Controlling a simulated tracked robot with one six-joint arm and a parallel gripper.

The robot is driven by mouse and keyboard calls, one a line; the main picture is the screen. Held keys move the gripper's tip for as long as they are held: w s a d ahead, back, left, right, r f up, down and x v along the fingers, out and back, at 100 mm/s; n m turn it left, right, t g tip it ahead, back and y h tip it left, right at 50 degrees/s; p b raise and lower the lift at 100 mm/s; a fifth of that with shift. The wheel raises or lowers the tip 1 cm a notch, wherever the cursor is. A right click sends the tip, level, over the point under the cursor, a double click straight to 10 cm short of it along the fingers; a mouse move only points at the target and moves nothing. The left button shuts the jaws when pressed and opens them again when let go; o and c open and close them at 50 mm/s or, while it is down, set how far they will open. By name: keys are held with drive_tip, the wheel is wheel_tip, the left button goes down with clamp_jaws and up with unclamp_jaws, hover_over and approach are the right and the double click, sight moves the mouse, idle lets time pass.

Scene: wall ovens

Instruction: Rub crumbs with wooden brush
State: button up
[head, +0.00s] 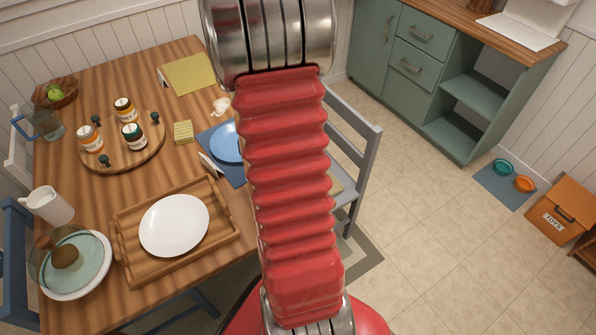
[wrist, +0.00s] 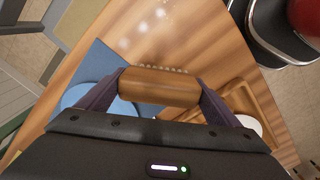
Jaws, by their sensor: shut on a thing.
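My gripper (wrist: 160,80) shows only in the wrist view, with its two dark fingers closed on the ends of a wooden brush (wrist: 160,90). The brush has a brown block with a row of pale bristle tufts along its far edge. It is held over the wooden table (wrist: 215,45); I cannot tell whether the bristles touch the top. Pale specks (wrist: 143,27) lie on the table beyond the brush; they look like crumbs, but are too blurred to be sure. In the head view my red arm hides the gripper and brush.
A blue mat (head: 208,140) with a blue plate (head: 228,143) lies near the table's right edge. A wooden tray (head: 128,222) holds a white plate (head: 174,226). A round board (head: 150,151) holds several jars. A grey chair (head: 350,150) stands at the right.

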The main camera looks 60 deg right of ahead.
drive_tip(key=shift+r, duration=1.45)
drive_tip(key=shift+w+r+m, duration=0.15)
drive_tip(key=shift+m, duration=0.65)
drive_tip(key=shift+w+r+m, duration=0.15)
drive_tip(key=shift+w+m, duration=0.15)
drive_tip(key=shift+m, duration=0.1)
drive_tip(key=w+a+r+m, duration=0.3)
drive_tip(key=w+a, duration=1)
drive_tip(key=w, duration=0.2)
drive_tip(key=w+a+n, duration=0.1)
drive_tip(key=w+a, duration=0.2)
drive_tip(key=a, duration=0.6)
drive_tip(key=w+a+n, duration=0.1)
drive_tip(key=w+a, duration=0.2)
drive_tip(key=a, duration=0.6)
drive_tip(key=shift+w+a+f+n, duration=0.25)
drive_tip(key=shift+f+n, duration=0.1)
drive_tip(key=shift+n, duration=0.05)
drive_tip(key=shift+s, duration=0.1)
